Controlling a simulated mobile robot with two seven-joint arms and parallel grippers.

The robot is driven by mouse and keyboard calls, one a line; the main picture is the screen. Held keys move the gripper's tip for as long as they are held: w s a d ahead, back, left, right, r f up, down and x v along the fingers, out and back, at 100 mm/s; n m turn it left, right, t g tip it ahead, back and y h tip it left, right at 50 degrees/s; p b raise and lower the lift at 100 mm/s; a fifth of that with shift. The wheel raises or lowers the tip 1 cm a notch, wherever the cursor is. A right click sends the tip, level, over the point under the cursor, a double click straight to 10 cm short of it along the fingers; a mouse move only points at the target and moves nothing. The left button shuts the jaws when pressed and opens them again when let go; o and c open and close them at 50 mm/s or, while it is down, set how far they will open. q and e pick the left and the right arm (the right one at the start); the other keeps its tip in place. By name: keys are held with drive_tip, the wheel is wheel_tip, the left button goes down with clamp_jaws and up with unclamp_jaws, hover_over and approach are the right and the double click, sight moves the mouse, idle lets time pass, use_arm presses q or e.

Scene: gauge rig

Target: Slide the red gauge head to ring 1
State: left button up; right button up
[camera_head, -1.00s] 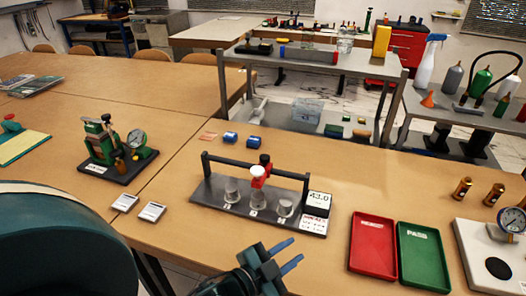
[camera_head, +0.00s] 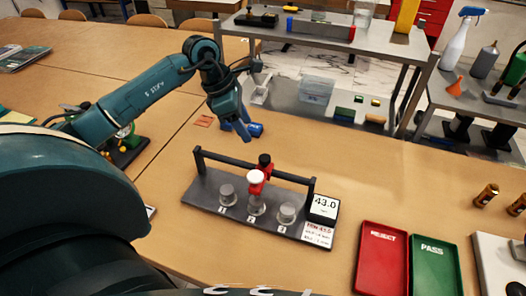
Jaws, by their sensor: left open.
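The red gauge head (camera_head: 256,188), with a white cap, sits on the black rail (camera_head: 215,159) of the gauge rig, above the middle grey ring (camera_head: 257,207). Ring 1 (camera_head: 227,196) stands to its left on the dark base (camera_head: 204,193), and ring 3 (camera_head: 286,213) to its right. A black knob (camera_head: 264,160) shows just behind the head. My left gripper (camera_head: 243,134) is open and points down behind the rail, apart from the head. My right gripper is not in view.
A display reading 43.0 (camera_head: 325,207) stands at the rig's right end. A red REJECT tray (camera_head: 383,262) and a green PASS tray (camera_head: 435,265) lie to the right.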

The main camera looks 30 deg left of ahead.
sight(264, 157)
use_arm(q)
drive_tip(key=b+x, duration=0.4)
drive_tip(key=x, duration=0.6)
drive_tip(key=shift+f+b, duration=0.15)
drive_tip(key=shift+b, duration=0.15)
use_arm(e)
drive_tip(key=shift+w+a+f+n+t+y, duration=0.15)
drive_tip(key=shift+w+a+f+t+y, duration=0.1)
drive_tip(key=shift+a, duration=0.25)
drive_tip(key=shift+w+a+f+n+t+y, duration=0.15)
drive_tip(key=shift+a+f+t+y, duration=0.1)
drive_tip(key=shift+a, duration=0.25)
use_arm(q)
drive_tip(key=shift+w+d+f, duration=0.2)
drive_tip(key=shift+d+f, duration=0.05)
drive_tip(key=shift+f, duration=0.25)
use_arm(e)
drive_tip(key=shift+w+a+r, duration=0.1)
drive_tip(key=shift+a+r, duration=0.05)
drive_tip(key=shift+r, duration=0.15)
use_arm(q)
clamp_jaws()
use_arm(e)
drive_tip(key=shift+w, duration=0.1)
